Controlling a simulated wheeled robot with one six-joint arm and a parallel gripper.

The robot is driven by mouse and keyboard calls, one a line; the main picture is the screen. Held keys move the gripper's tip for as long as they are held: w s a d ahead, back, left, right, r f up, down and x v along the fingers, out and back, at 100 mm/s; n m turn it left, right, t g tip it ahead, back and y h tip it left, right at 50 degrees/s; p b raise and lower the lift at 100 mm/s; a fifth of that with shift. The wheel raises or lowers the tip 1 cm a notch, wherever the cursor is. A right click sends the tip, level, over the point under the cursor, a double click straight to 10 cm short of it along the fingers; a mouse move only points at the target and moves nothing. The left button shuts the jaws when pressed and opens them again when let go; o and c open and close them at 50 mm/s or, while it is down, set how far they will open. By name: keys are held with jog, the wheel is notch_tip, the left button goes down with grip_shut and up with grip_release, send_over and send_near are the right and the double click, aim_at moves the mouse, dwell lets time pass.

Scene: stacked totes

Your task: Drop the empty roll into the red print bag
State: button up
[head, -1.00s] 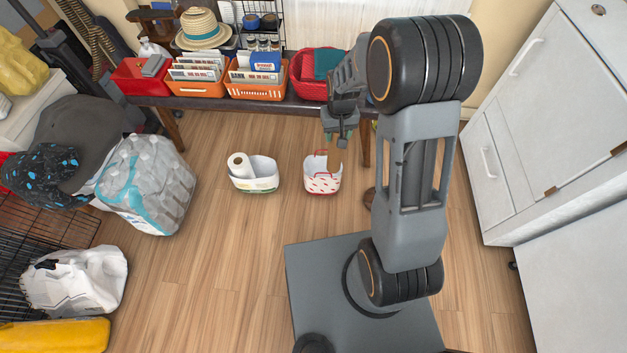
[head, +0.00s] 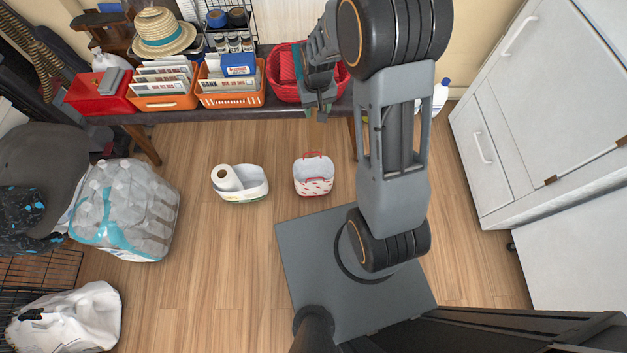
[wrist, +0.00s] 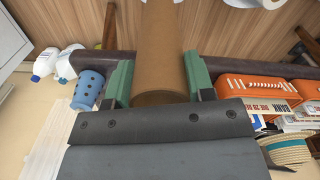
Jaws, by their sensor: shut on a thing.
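My gripper (wrist: 158,80) is shut on the empty roll (wrist: 162,50), a plain brown cardboard tube between its green fingertips in the wrist view. In the head view my gripper (head: 318,108) hangs in front of the bench edge, and the roll cannot be made out there. The red print bag (head: 314,187) is white with red marks and red handles. It stands upright on the floor, below the gripper in the head picture. A sliver of white shows past the roll's far end in the wrist view; I cannot tell what it is.
A white bin (head: 256,191) holding a white paper roll (head: 227,179) stands left of the bag. The bench (head: 210,115) carries a red basket (head: 281,90) and orange baskets (head: 166,102). White cabinets (head: 515,120) stand at the right. Bare floor lies around the bag.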

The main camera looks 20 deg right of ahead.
jog(key=w+d+f+b, duration=0.1)
jog(key=f+b, duration=0.4)
jog(key=f, duration=1.3)
jog(key=w+f+b, duration=0.2)
jog(key=f+b, duration=0.2)
jog(key=f, duration=1.4)
jog(key=shift+d+b, duration=0.35)
jog(key=o, duration=0.9)
notch_tip(320, 180, up, 14)
jog(key=p, duration=0.4)
jog(key=shift+f, duration=0.1)
